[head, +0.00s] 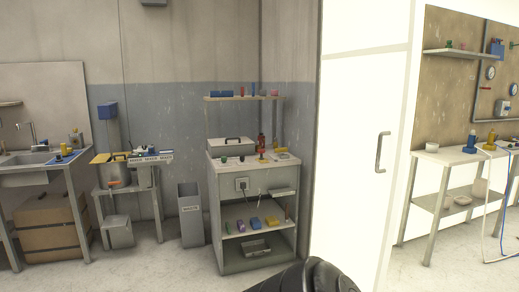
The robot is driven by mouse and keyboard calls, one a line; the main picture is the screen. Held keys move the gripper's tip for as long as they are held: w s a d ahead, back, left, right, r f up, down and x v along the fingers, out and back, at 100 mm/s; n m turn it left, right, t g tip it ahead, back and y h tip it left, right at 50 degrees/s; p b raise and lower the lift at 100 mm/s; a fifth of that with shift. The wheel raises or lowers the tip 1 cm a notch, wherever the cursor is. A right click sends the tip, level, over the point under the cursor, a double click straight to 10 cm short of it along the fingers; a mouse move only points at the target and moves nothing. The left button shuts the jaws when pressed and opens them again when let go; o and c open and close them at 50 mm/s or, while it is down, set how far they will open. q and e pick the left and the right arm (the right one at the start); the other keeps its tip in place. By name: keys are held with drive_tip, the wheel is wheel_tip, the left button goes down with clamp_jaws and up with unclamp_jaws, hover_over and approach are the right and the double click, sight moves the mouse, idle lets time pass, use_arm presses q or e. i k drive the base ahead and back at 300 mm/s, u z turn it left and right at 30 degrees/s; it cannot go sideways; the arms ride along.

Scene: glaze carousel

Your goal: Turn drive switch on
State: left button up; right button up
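I cannot make out which fitting is the drive switch at this distance. A grey workbench (228,172) in the middle has a small socket-like fitting (242,184) on its front and small coloured items on top. A blue box (107,110) is mounted above the left bench, and a panel with round gauges (491,73) hangs on the far right wall. Neither gripper is in view. Only a dark rounded part, likely of my own arm, shows at the bottom edge.
A white door (355,150) with a grey handle stands right of the workbench. A grey waste bin (190,215) stands left of it. A sink bench (40,160) is at the far left and a long table (450,155) at the right. The floor in front is clear.

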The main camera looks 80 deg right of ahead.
sight(281, 150)
drive_tip(key=z, duration=2.7)
drive_tip(key=i, duration=1.35)
drive_tip(key=u, duration=0.25)
drive_tip(key=i, duration=2.6)
drive_tip(key=u, duration=0.25)
